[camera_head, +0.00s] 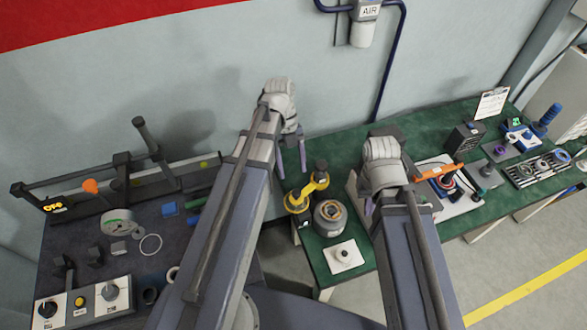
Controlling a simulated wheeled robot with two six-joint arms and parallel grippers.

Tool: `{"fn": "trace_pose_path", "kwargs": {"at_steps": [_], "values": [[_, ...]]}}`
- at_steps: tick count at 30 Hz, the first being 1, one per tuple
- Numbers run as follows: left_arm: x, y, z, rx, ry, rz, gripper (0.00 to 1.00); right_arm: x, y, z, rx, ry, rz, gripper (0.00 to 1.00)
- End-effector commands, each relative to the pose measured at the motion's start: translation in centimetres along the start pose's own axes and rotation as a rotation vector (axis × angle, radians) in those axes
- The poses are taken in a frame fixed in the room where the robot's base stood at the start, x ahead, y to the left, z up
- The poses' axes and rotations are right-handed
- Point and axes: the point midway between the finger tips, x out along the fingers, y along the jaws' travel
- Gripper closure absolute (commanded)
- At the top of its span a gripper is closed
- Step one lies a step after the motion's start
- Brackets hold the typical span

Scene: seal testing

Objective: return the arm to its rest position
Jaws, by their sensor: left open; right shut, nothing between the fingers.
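My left arm reaches up from the bottom to the middle of the head view. Its white wrist is at the top and its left gripper (291,161) points down with two purple fingers apart, empty. My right arm rises from the bottom right. Its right gripper (369,207) is mostly hidden behind the wrist and arm; only a bit of purple finger shows. It is shut, over the green bench, with nothing seen in it.
The green bench (325,151) carries a round metal part (330,217), a white square block (344,256), an orange-handled tool (440,171) and a tray of rings (543,167). A blue pipe (393,60) runs down the wall.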

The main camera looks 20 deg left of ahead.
Motion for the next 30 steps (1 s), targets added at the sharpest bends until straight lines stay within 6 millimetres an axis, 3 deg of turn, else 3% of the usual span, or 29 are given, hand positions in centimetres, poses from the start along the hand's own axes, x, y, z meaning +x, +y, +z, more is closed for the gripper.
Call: {"fn": "trace_pose_path", "kwargs": {"at_steps": [20, 30], "values": [[0.0, -0.1, -0.2, -0.041, -0.008, 0.006, 0.34, -0.1, 0.0, 0.0, 0.0, 0.0, 0.0, 1.0], [2.6, -1.8, -2.6, -0.566, -0.121, 0.028, 0.34, 0.7, -0.1, 0.0, 0.0, 0.0, 0.0, 1.0]]}}
